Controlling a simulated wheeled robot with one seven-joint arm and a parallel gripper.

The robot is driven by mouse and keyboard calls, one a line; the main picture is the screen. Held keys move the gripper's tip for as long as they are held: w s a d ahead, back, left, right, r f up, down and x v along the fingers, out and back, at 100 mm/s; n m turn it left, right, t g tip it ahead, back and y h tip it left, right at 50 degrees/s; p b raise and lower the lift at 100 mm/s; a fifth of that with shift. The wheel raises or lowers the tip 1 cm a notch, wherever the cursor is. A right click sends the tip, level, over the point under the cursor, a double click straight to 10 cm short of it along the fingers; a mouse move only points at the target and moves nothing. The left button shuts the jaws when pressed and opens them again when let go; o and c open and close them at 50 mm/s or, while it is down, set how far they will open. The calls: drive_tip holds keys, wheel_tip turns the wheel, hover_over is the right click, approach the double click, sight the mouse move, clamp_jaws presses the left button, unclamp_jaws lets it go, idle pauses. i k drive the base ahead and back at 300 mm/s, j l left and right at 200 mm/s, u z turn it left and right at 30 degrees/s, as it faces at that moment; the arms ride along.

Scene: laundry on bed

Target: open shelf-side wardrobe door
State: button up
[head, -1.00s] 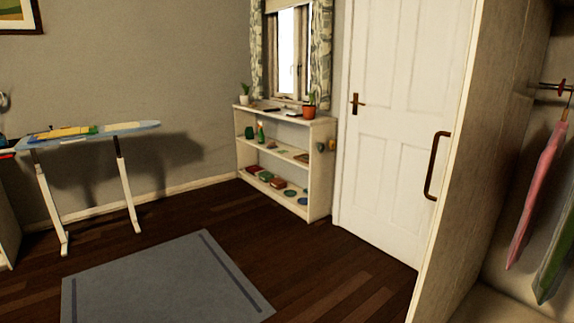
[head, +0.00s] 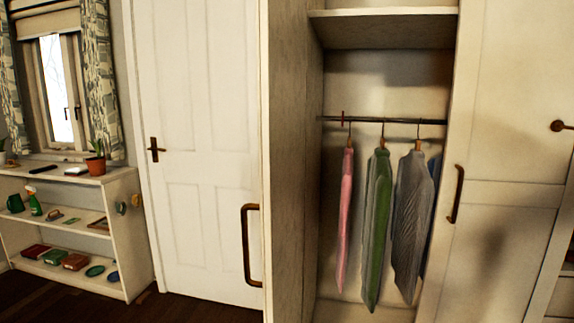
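The wardrobe's shelf-side door (head: 293,160) stands swung out at the left of the wardrobe opening. I see its inner face at a steep angle, and its bronze bar handle (head: 247,245) sticks out past its front edge on the left. The wardrobe's inside (head: 360,80) is open to view, with a rail (head: 400,120) and pink, green and grey garments hanging from it. The other wardrobe door (head: 510,100), at the right, looks shut and has a bar handle (head: 455,195) near its left edge. My gripper is not in view.
A white room door (head: 200,100) with a lever handle is shut behind the swung-out wardrobe door. A low white shelf (head: 130,235) with small items and a potted plant stands at the left under a window. Dark wooden floor (head: 190,308) shows at lower left.

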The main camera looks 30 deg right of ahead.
sight(503, 227)
drive_tip(key=i+z, duration=0.15)
drive_tip(key=i, duration=0.3)
drive_tip(key=i+j+z, duration=0.2)
drive_tip(key=i, duration=0.2)
drive_tip(key=i+j+z, duration=0.15)
drive_tip(key=i, duration=0.25)
